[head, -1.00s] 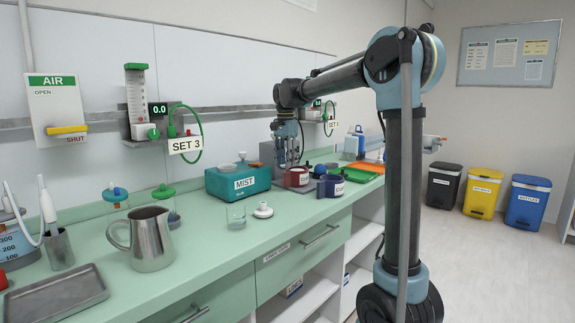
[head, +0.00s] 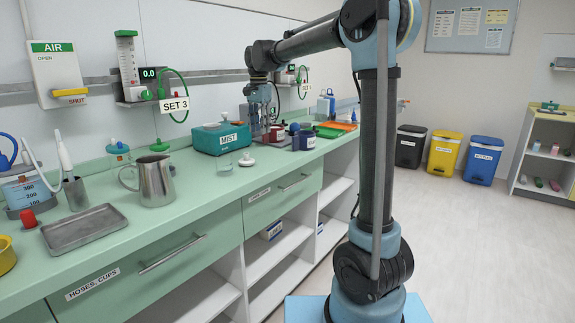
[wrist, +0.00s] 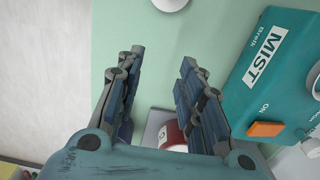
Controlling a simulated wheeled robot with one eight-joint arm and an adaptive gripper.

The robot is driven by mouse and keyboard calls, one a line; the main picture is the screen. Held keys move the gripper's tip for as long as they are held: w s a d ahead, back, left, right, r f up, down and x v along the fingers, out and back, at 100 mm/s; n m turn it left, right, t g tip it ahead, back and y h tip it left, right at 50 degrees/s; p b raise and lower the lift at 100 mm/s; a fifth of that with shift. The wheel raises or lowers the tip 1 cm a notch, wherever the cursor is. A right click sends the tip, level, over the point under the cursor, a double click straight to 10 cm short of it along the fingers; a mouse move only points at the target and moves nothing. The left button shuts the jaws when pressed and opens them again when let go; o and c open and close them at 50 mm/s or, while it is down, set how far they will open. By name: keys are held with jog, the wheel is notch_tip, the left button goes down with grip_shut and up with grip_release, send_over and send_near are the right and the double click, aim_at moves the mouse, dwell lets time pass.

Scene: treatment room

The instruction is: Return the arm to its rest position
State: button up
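My arm reaches out over the green counter (head: 190,207), bent at the elbow, with my gripper (head: 263,133) hanging down near the mugs behind the teal MIST unit (head: 221,139). In the wrist view my gripper (wrist: 162,57) has its two dark fingers apart with nothing held between them. A red mug (wrist: 172,137) shows beyond the fingers, partly hidden by the gripper body; I cannot tell its distance from them. The MIST unit (wrist: 285,75) lies to the right of the fingers in that view.
A white knobbed lid (head: 247,160), a clear cup (head: 225,166), a steel jug (head: 154,182) and a metal tray (head: 84,229) stand on the counter. A dark blue mug (head: 304,140) is beside the gripper. The floor (head: 480,245) right of my arm is clear, with bins behind.

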jog(key=s+d+f+n+t, duration=0.15)
jog(key=s+d+f, duration=0.25)
jog(key=s+d, duration=0.5)
jog(key=s+d+f+n, duration=0.2)
jog(key=s+d+f, duration=0.1)
jog(key=s+d, duration=0.65)
jog(key=s+d+f+n, duration=0.2)
jog(key=s+d+f, duration=0.3)
jog(key=s+f, duration=0.2)
jog(key=s+d+f+n, duration=0.2)
jog(key=s+d+f, duration=0.3)
jog(key=s+f, duration=0.3)
notch_tip(320, 180, down, 3)
jog(key=shift+s+d+f+t, duration=0.1)
jog(key=shift+s+d+t, duration=0.15)
jog(key=shift+s+t, duration=0.1)
